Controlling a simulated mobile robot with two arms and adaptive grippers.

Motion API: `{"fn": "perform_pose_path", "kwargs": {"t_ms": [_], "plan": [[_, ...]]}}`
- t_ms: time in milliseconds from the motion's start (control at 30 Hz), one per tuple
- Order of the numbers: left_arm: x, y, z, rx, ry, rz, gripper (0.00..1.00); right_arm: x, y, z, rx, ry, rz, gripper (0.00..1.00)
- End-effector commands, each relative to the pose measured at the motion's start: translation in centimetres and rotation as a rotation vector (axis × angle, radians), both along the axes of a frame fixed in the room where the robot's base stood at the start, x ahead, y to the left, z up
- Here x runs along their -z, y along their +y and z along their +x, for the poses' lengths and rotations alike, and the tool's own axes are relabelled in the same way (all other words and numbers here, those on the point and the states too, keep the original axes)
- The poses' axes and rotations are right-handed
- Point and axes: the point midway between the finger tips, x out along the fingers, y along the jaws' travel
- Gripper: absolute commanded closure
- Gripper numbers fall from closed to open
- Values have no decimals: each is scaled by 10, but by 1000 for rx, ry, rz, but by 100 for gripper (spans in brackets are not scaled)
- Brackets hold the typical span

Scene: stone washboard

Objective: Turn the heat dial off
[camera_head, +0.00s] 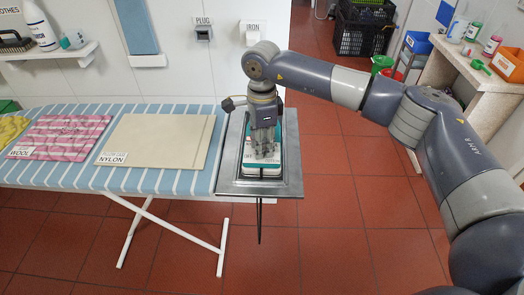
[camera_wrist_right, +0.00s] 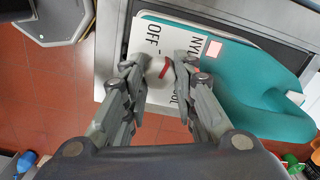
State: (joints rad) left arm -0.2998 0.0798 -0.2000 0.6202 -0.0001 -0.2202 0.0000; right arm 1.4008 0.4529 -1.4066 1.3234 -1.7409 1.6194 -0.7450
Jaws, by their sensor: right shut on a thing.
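A white and teal iron (camera_head: 285,140) rests on a grey metal tray (camera_head: 229,185) at the right end of the ironing board. In the right wrist view the iron's white top plate (camera_wrist_right: 180,32) carries printed words; OFF and parts of others show. The round, pale heat dial (camera_wrist_right: 157,72) has a red pointer mark, which lies near the right fingertip, away from OFF. My right gripper (camera_wrist_right: 160,68) is shut on the dial, one finger on each side. In the head view my right gripper (camera_head: 264,150) points down over the iron and hides the dial. My left gripper is not in view.
The striped ironing board (camera_head: 60,180) holds a beige cloth (camera_head: 160,135) labelled NYLON and a pink cloth (camera_head: 65,130) labelled WOOL. A shelf (camera_head: 60,52) with bottles is at the left. A counter (camera_head: 465,65) with bins stands at the right. Red floor is open in front.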

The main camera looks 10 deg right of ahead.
Motion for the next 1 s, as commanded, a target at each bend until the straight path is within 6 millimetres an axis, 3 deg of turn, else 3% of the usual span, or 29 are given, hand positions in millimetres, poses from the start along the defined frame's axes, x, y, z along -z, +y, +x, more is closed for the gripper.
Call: {"fn": "perform_pose_path", "kwargs": {"t_ms": [100, 500, 1000], "plan": [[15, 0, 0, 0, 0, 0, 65, 3, 0, 1, -107, -4, 0, 98], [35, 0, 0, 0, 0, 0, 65, 1, 0, 1, -387, -3, 1, 98], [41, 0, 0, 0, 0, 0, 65, -1, 0, 0, -491, -2, 1, 98]]}}
